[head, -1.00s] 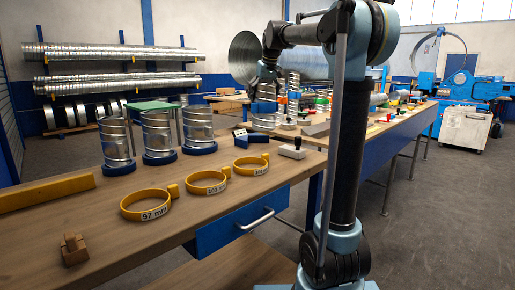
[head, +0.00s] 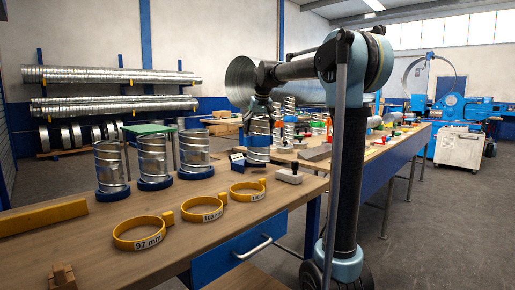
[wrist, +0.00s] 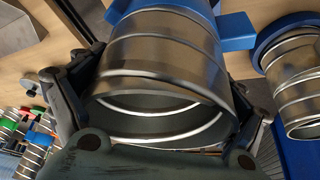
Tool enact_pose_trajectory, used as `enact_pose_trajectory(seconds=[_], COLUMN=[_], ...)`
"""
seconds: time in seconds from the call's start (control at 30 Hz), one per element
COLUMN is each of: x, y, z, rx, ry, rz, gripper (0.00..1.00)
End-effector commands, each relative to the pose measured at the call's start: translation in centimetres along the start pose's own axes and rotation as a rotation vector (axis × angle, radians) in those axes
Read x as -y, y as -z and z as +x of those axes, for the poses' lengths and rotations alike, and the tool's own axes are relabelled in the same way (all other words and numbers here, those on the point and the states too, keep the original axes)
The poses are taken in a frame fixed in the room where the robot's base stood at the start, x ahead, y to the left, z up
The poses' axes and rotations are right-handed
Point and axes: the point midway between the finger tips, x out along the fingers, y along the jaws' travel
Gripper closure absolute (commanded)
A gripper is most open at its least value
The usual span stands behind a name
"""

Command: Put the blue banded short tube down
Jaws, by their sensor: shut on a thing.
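Three similar tubes on blue bases (head: 153,160) stand left on the bench (head: 90,240). Yellow labelled rings (head: 143,232) lie in front. A blue block (head: 237,162) is close left of the held tube, a stamp-like tool (head: 289,174) to its right.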

Motion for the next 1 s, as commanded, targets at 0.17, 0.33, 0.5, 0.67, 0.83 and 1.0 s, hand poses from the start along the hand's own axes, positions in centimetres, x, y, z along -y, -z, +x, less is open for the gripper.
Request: enact_pose_trajectory(seconds=[0.17,0.33,0.5,0.67,0.83,1.0], x=[0.0,0.0,0.0,0.0,0.0,-0.1], y=[-0.5,-1.1,-1.9,-2.0,-2.1,-2.1], z=[1.1,2.6,4.5,4.7,4.8,4.9], rx=[0.0,0.0,0.0,0.0,0.0,0.0], ry=[0.0,0.0,0.0,0.0,0.0,0.0], rz=[0.0,0.0,0.0,0.0,0.0,0.0], gripper=[0.62,0.62,0.62,0.62,0.62,0.0])
